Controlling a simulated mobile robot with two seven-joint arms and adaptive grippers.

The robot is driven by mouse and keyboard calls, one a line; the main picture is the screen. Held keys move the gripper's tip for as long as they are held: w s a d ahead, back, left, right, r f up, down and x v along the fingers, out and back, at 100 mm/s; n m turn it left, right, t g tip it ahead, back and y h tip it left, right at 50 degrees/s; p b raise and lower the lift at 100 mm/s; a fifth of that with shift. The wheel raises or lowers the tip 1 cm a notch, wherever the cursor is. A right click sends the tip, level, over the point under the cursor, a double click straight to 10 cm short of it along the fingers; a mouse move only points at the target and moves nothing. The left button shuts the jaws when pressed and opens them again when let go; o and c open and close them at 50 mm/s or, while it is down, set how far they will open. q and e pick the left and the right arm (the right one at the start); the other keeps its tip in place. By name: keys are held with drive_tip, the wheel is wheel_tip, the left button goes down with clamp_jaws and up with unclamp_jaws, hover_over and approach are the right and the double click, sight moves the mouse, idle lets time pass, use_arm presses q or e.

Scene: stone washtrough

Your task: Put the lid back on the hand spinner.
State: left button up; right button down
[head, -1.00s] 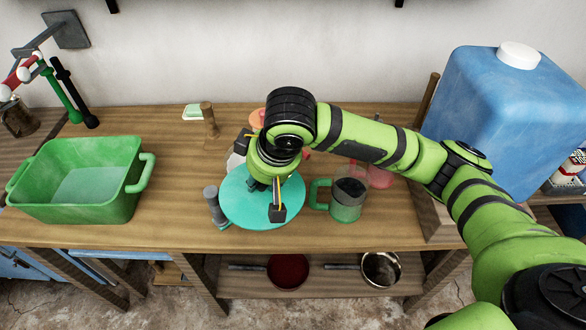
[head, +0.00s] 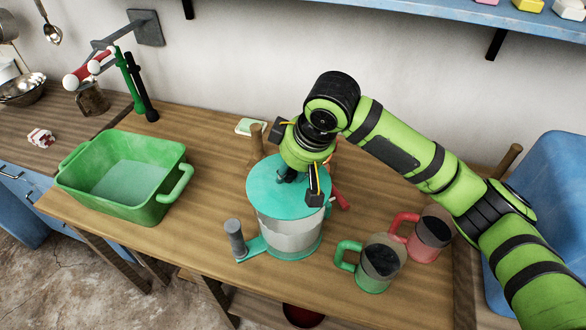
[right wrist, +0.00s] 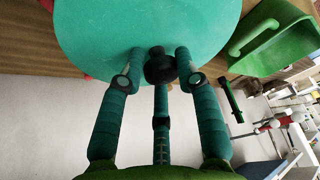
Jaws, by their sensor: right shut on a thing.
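The turquoise round lid (head: 262,190) is roughly level over the hand spinner (head: 288,232), a greyish see-through drum on a teal base. A grey upright handle (head: 235,238) stands on a teal arm at its left. My right gripper (head: 288,177) comes down from above and is shut on the lid's dark knob. In the right wrist view its fingers close around the knob (right wrist: 160,68), with the lid (right wrist: 110,40) beyond. I cannot tell whether the lid touches the drum's rim; the far side is hidden by the lid and gripper. My left gripper is not in view.
A green mug (head: 372,268) and a red mug (head: 428,238) stand right of the spinner. A green tub (head: 125,180) is at the left. A wooden post (head: 257,140) and a soap dish (head: 250,126) are behind. A blue container (head: 550,215) is far right.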

sight(293, 184)
wheel_tip(293, 184, down, 3)
drive_tip(key=b, duration=0.2)
drive_tip(key=shift+w+d+r+b, duration=0.1)
drive_tip(key=shift+r+b, duration=0.1)
drive_tip(key=shift+b, duration=0.1)
drive_tip(key=shift+f, duration=1.1)
use_arm(q)
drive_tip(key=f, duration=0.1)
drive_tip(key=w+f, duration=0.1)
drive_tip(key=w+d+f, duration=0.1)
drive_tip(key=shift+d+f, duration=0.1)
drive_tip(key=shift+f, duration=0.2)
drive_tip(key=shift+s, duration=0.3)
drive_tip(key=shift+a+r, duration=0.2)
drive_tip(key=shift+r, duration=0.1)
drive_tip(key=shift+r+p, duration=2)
drive_tip(key=shift+p, duration=0.15)
use_arm(e)
drive_tip(key=shift+f, duration=0.2)
idle(0.3)
